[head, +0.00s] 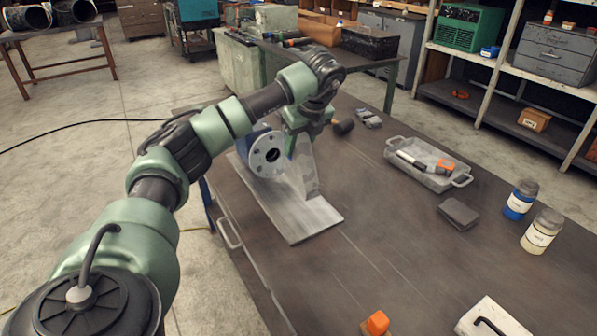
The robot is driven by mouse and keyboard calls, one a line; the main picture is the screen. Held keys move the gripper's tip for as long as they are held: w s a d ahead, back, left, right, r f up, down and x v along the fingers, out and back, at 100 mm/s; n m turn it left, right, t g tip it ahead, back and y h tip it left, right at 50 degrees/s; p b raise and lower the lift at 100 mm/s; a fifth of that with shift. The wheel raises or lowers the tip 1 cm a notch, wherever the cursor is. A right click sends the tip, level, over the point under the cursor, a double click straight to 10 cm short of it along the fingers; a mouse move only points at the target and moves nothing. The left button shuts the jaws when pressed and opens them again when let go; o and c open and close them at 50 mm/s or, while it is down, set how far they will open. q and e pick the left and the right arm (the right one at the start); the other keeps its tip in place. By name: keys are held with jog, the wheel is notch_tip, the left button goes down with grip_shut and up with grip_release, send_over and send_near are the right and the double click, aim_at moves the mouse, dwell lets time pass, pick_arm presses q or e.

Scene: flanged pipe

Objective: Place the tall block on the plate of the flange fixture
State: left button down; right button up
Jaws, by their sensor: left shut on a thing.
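The flange fixture has a flat grey plate (297,222) on the table and a round flange (266,155) with bolt holes, standing upright on a blue part. My left gripper (303,132) is beside the flange, on its right, pointing down. It is shut on a tall grey upright piece, which I take for the tall block (306,172). The block looks upright over the plate's right side. I cannot tell whether its lower end touches the plate. The fingertips are partly hidden. My right gripper is not in view.
A grey tray (432,162) with tools, a dark block (458,213), a blue-labelled jar (520,200) and a cream-labelled jar (541,231) stand at the right. An orange block (375,323) is at the front. The table's middle, right of the plate, is clear.

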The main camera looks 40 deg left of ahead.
aim_at(299, 173)
pick_arm(q)
notch_tip(299, 173, down, 9)
jog(key=shift+r+p, duration=0.1)
jog(key=shift+p, duration=0.7)
jog(key=c, duration=0.8)
grip_release()
jog(key=shift+s, duration=0.1)
jog(key=shift+c, duration=0.2)
jog(key=shift+d, duration=0.1)
